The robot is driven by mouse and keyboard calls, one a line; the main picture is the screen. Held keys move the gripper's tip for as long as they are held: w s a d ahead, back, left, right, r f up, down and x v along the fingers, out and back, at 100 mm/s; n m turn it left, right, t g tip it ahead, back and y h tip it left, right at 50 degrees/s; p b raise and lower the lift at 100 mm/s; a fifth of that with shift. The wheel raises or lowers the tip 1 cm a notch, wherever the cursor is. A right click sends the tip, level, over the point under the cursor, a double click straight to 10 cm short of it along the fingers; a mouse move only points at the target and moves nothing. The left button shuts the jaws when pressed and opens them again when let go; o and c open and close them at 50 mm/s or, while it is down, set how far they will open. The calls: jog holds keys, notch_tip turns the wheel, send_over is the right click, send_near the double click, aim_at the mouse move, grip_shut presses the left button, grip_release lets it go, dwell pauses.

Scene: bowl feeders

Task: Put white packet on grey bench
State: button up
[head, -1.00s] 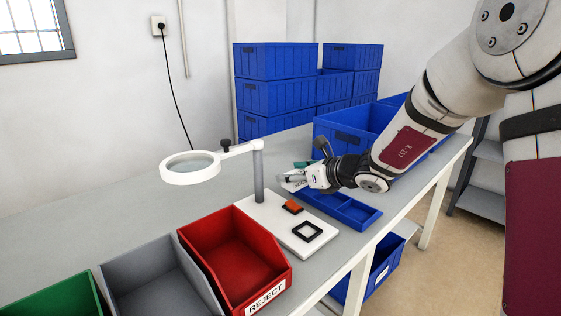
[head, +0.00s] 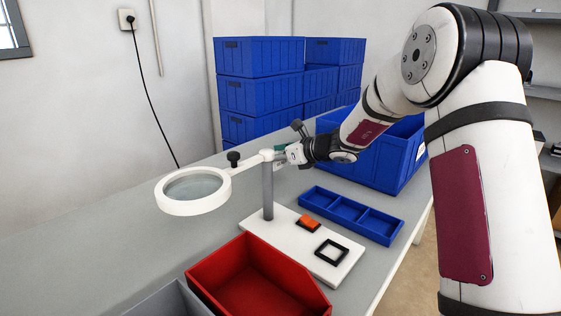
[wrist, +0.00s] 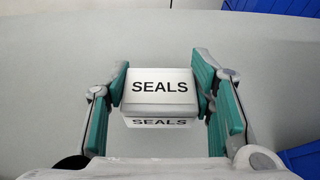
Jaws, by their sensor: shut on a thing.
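In the wrist view the white packet (wrist: 160,87), printed "SEALS", sits between the teal pads of my gripper (wrist: 161,85), which is shut on it. Grey bench surface (wrist: 60,65) shows below and around the packet. In the head view my gripper (head: 288,154) is behind the top of the magnifier post, and the packet cannot be made out there. The grey bench (head: 120,225) runs along the wall. How far the packet is above the bench is hard to tell.
A magnifier lamp (head: 193,208) stands on a white base (head: 283,246) with an orange block (head: 308,223) and a black square frame (head: 331,251). A blue divided tray (head: 350,215), a red bin (head: 220,286) and blue crates (head: 260,95) are nearby. The bench's left rear is clear.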

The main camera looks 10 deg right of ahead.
jog(key=w+d, duration=0.1)
jog(key=w, duration=0.1)
jog(key=w+d, duration=0.1)
jog(key=w, duration=0.2)
jog(key=shift+w+d+f, duration=0.3)
jog(key=shift+d, duration=0.1)
jog(key=shift+f+b, duration=1.15)
jog(key=shift+f, duration=0.6)
jog(key=shift+f, duration=0.2)
jog(key=o, duration=1.2)
jog(key=shift+r, duration=0.1)
